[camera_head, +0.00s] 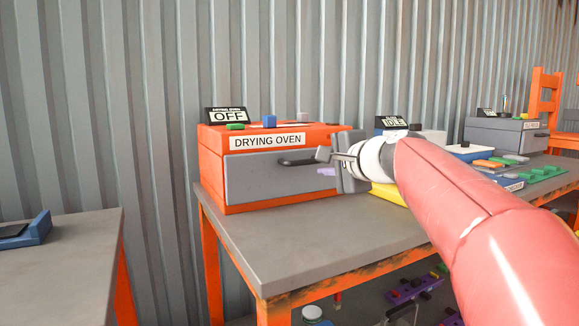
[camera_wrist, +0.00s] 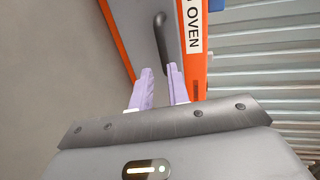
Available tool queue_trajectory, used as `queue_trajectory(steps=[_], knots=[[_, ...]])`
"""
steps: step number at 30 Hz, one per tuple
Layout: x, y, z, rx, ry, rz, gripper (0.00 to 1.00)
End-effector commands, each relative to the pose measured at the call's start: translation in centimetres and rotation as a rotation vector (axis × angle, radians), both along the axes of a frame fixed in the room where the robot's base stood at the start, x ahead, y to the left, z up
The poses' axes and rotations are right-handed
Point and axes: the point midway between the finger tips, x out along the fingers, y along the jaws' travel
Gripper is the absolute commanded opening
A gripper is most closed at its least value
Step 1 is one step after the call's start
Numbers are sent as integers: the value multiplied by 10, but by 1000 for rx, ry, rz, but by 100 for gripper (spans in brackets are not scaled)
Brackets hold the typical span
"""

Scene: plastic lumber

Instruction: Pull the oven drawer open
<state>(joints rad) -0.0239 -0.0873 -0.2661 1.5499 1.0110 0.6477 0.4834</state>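The drying oven (camera_head: 212,160) is an orange box on the grey table. Its grey drawer front (camera_head: 260,180) looks flush with the body, with a dark bar handle (camera_head: 297,161) near the top. In the wrist view the handle (camera_wrist: 161,38) runs along the grey front, beside the "OVEN" label. My gripper (camera_head: 325,162) is at the right end of the handle. In the wrist view my gripper (camera_wrist: 163,80) has its two pale purple fingers apart, with the handle's near end close to the gap between them. Whether they touch the handle cannot be told.
A sign reading "OFF" (camera_head: 228,115), a green piece and a blue block (camera_head: 269,122) sit on the oven. A second machine with an "IDLE" sign (camera_head: 391,122) is partly behind my arm. The table in front of the oven (camera_head: 310,235) is clear. A corrugated wall stands behind.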

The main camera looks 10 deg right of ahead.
Motion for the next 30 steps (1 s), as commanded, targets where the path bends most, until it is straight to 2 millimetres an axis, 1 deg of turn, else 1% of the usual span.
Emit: queue_trajectory(steps=[2,5,12,15,21,27,28,30], knots=[[8,-1,2,19,-8,-7,17],[18,2,1,21,-8,-8,17],[55,15,-8,19,-6,-7,17],[66,18,-10,19,-6,-7,17],[76,22,-13,18,-8,-6,17],[76,22,-13,18,-8,-7,17],[76,22,-13,18,-8,-7,16],[76,22,-13,18,-8,-7,7]])
